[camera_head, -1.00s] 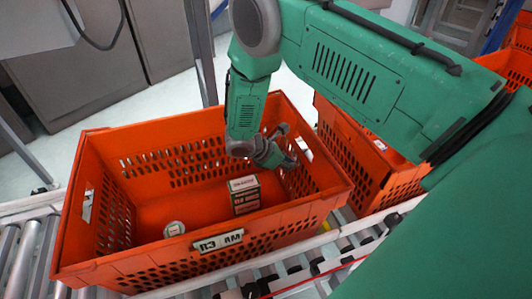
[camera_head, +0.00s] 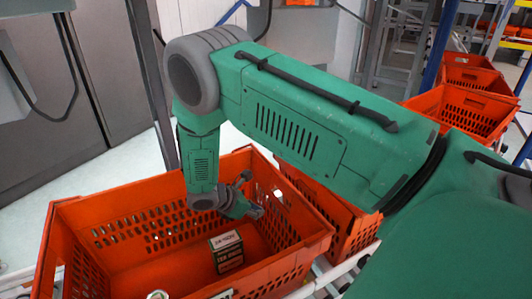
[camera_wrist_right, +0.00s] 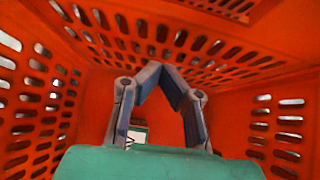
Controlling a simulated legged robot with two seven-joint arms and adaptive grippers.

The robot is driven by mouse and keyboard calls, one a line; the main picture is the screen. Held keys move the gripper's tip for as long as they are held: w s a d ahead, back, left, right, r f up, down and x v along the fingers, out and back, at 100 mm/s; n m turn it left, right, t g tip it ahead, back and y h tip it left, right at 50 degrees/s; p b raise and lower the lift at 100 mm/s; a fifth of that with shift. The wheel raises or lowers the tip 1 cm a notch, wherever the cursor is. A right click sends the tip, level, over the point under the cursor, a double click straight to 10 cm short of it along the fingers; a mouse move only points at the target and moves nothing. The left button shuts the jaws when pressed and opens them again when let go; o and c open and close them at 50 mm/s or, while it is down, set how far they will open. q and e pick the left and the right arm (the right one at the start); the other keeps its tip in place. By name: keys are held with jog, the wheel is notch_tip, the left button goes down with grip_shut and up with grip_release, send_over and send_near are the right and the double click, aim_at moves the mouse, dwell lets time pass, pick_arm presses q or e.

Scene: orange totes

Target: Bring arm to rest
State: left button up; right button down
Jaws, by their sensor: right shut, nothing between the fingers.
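My right arm (camera_head: 300,110) comes in from the right and bends down into an orange tote. My right gripper (camera_head: 255,212) is inside the tote near its far right corner, shut with nothing between its fingers. In the right wrist view the gripper (camera_wrist_right: 158,70) has its fingers meeting at the tips, with the tote's perforated walls around it. My left gripper is not in view.
The orange tote (camera_head: 62,225) holds a small dark green box (camera_head: 228,252) and a can (camera_head: 157,295). Another orange tote (camera_head: 362,235) stands close on the right. More totes (camera_head: 465,110) stand farther back. Grey cabinets (camera_head: 110,65) stand behind.

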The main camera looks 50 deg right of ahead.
jog(key=v, duration=0.7)
jog(key=shift+f, duration=0.1)
